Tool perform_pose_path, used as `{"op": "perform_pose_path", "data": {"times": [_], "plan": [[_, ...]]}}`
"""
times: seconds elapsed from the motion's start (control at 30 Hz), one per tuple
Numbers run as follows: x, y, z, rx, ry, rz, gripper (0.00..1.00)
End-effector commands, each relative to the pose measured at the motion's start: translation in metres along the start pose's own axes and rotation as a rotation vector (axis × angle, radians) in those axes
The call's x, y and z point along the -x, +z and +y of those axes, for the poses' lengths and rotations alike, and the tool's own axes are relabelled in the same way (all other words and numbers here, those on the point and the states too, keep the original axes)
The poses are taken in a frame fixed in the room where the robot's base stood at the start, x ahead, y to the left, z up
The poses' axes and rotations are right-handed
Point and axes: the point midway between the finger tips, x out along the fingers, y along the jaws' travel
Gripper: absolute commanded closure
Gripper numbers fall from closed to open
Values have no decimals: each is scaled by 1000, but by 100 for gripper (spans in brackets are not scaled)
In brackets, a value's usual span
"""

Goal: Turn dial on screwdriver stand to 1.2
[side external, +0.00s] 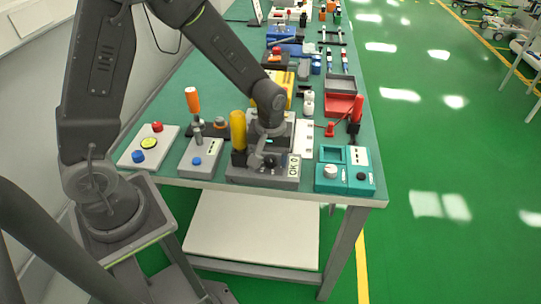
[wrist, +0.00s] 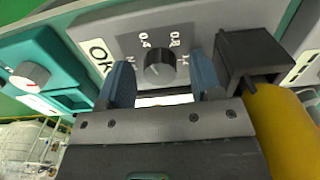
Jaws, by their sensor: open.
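The screwdriver stand is a grey box at the front edge of the table in the side view (side external: 272,180), with an "OK" label on its front. In the wrist view its grey panel (wrist: 108,28) carries a black round dial (wrist: 158,68) with 0.4 and 0.8 printed above it; the other marks are partly covered by my fingers. A yellow-handled screwdriver (wrist: 285,125) stands in a black holder beside the panel. My gripper (wrist: 160,80) is open, its two blue-grey fingers on either side of the dial with gaps visible. The dial's pointer direction is hard to tell.
A teal box with a white knob (side external: 330,171) stands close to the right of the stand. A grey box with a blue button (side external: 197,162) and an orange screwdriver (side external: 193,101) are to the left. Several more devices crowd the table (side external: 221,62) behind.

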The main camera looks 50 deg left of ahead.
Motion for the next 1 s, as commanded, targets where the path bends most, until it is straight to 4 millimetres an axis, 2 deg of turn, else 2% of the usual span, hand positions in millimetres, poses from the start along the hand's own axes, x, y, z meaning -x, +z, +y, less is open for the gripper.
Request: {"op": "perform_pose_path", "data": {"times": [0.2, 0.7, 0.83, 1.0], "plan": [[0, 0, 0, 0, 0, 0, 43], [0, 0, 0, 0, 0, 0, 90], [0, 0, 0, -27, 0, -1, 90], [0, 0, 0, -164, -1, -1, 90]]}}
